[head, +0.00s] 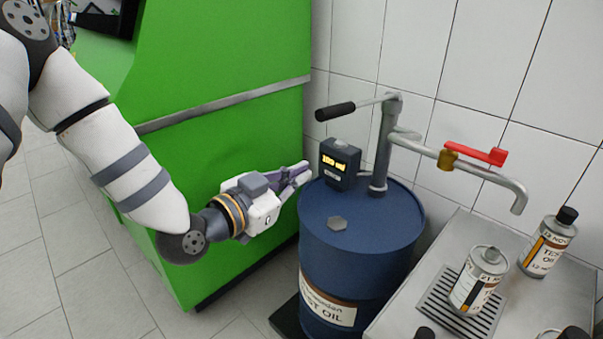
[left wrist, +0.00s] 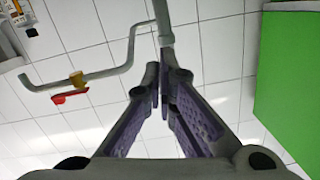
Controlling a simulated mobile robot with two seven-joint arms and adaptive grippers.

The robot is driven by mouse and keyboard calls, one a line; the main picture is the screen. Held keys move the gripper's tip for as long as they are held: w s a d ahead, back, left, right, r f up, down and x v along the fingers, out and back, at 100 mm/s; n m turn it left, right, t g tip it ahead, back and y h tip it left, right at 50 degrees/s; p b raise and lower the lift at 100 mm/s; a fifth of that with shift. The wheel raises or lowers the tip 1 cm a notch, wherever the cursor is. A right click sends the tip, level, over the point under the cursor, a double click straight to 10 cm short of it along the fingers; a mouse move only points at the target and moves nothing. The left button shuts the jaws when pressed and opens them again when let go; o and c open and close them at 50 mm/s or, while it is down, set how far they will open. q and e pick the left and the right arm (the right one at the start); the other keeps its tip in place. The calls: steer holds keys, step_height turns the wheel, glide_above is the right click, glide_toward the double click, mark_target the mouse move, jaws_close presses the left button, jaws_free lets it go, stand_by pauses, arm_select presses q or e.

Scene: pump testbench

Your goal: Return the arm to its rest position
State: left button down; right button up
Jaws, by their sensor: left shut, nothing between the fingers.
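My left arm comes in from the left in the head view, bent at the elbow. Its left gripper (head: 304,172) is shut and empty, beside the upper left rim of the blue oil drum (head: 358,246) and in front of the green cabinet. The left wrist view shows the gripper's purple-lined fingers (left wrist: 163,88) together with nothing between them. Behind them are the drum's pump pipe (left wrist: 164,22), the spout and the red valve handle (left wrist: 70,97). I cannot tell from these views whether the fingers touch anything. My right gripper is not in view.
The green cabinet (head: 225,150) stands close behind the left arm. A pump with a black handle (head: 335,111) and a small display box (head: 340,164) top the drum. A metal bench (head: 412,302) at right holds oil cans (head: 480,280). Tiled floor (head: 75,260) is free at lower left.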

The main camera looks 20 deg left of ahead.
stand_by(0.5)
arm_select(q)
steer(key=s+d+f+n+g+y+p, duration=0.1)
steer(key=s+d+f+n+g+y, duration=0.15)
steer(key=s+f+g, duration=1.25)
steer(key=s+a+f+n+g, duration=0.1)
steer(key=s+f, duration=0.3)
steer(key=s, duration=0.5)
steer(key=s+a+f+n+g+y+p, duration=0.1)
steer(key=s+f, duration=0.3)
steer(key=s, duration=0.6)
steer(key=s+a+f+n+g+y, duration=0.1)
steer(key=s+f, duration=0.3)
steer(key=s, duration=0.6)
steer(key=shift+f+g, duration=0.15)
steer(key=shift+g, duration=0.25)
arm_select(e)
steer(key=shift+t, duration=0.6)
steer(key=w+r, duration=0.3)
arm_select(q)
steer(key=shift+w+n, duration=0.1)
steer(key=shift+n, duration=0.15)
